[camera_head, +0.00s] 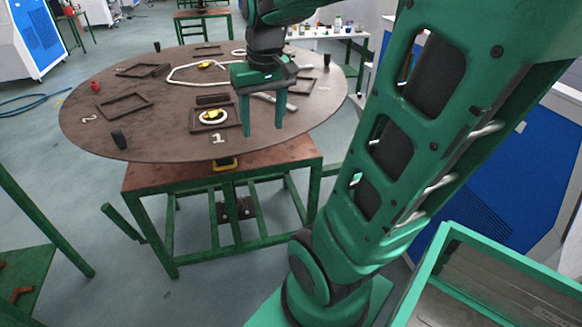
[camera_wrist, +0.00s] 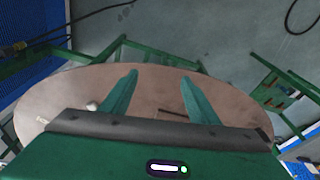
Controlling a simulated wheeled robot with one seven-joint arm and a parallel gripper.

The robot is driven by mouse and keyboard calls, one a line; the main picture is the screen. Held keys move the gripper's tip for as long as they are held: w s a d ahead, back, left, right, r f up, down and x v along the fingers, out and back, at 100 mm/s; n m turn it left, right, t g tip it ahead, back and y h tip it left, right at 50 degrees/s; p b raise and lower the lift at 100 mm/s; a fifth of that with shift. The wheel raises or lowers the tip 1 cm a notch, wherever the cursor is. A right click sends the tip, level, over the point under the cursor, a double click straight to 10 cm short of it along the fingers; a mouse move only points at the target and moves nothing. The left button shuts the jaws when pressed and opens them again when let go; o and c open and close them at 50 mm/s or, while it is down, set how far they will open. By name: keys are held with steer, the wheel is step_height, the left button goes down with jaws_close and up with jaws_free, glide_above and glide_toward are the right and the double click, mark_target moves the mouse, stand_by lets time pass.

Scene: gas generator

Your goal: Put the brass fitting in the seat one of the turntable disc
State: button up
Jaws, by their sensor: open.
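The turntable disc (camera_head: 165,115) is a large round brown top on a green stand. Seat one is a dark square frame (camera_head: 231,128) at its near edge, beside a white "1" (camera_head: 218,138). A small brass-yellow piece (camera_head: 212,115) lies on a white round plate (camera_head: 202,122) within this frame. I cannot tell for sure that it is the brass fitting. Another small yellow piece (camera_head: 205,64) lies farther back. My gripper (camera_head: 262,120) is open and empty, to the right of seat one, fingers pointing down. In the wrist view its fingers (camera_wrist: 158,92) are spread over the disc.
Other dark frames (camera_head: 124,106) sit around the disc, one by a white "2" (camera_head: 88,118). A pale cord loop (camera_head: 180,77) lies toward the back. The disc's left front is mostly clear.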

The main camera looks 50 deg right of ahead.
steer(key=s+a+f+m+g, duration=0.1)
steer(key=s+f, duration=0.2)
steer(key=s, duration=0.4)
steer(key=s+a+f+y, duration=0.1)
steer(key=s+a+f, duration=0.1)
steer(key=s+f, duration=0.2)
steer(key=s, duration=0.3)
steer(key=shift+a+m+g, duration=0.15)
steer(key=shift+m+g, duration=0.25)
steer(key=shift+w+r, duration=0.1)
